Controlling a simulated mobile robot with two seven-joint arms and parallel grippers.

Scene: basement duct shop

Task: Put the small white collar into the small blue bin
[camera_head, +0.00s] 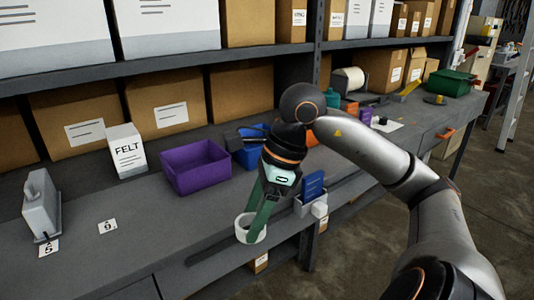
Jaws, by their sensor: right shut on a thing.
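The small white collar (262,234) is a short white ring low in the middle of the head view, near the front edge of the workbench. My right gripper (248,226) reaches down to it from above with green fingers and is shut on its wall. I cannot tell whether the collar touches the bench. The small blue bin (244,156) stands behind, on the bench to the right of a purple bin, partly hidden by my right gripper and wrist. My left gripper is not in view.
The purple bin (195,172) stands left of the blue bin. A FELT box (127,153) and a grey device (41,206) stand farther left. A grey holder with a blue item (313,187) is right of my gripper. The front left bench surface is mostly clear.

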